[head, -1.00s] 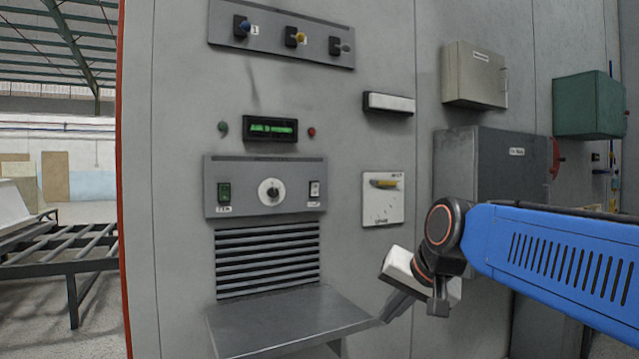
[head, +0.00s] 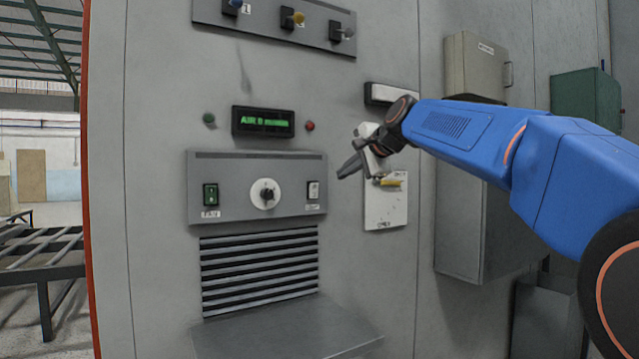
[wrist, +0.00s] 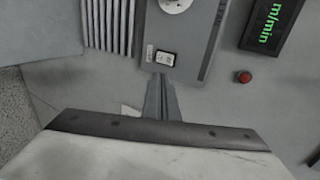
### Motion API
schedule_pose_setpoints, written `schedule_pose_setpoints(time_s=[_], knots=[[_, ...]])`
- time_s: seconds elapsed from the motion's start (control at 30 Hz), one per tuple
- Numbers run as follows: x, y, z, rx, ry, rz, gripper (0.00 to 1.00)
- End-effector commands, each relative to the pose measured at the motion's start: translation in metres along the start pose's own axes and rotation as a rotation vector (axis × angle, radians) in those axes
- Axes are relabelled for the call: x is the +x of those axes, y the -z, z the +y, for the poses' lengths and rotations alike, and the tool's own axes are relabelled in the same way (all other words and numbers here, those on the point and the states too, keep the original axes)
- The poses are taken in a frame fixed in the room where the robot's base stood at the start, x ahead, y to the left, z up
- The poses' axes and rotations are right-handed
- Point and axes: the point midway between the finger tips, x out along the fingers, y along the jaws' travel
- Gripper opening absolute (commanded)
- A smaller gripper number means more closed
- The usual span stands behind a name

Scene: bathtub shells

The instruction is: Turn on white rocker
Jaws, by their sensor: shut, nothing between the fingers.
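The white rocker (head: 313,190) sits at the right end of the grey control panel (head: 235,165), with a label under it. It also shows in the wrist view (wrist: 165,58), just beyond my fingertips. My gripper (head: 343,173) is shut and empty. In the head view it is right of the rocker and a little above it, pointing left. In the wrist view the closed fingers (wrist: 160,80) point at the rocker; whether they touch it I cannot tell, but a small gap seems to show.
On the same panel are a round dial (head: 266,194) and a green rocker (head: 210,195). A green display (head: 263,121) and red button (head: 310,126) are above. A white plate with a yellow handle (head: 388,203) is behind my wrist. A grey shelf (head: 300,328) juts out below.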

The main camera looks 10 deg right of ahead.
Motion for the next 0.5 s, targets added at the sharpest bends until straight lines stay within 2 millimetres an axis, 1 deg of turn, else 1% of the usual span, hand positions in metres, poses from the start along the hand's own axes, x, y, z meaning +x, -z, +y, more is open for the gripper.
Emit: schedule_pose_setpoints(time_s=[0.1,0.37,0.5], knots=[[0.0007,0.0009,-0.003,0.008,0.005,0.0,0.0],[0.0011,0.0007,-0.0025,0.007,0.004,0.0,0.0],[0.0082,0.0006,-0.0022,0.007,0.003,-0.001,0.0]])
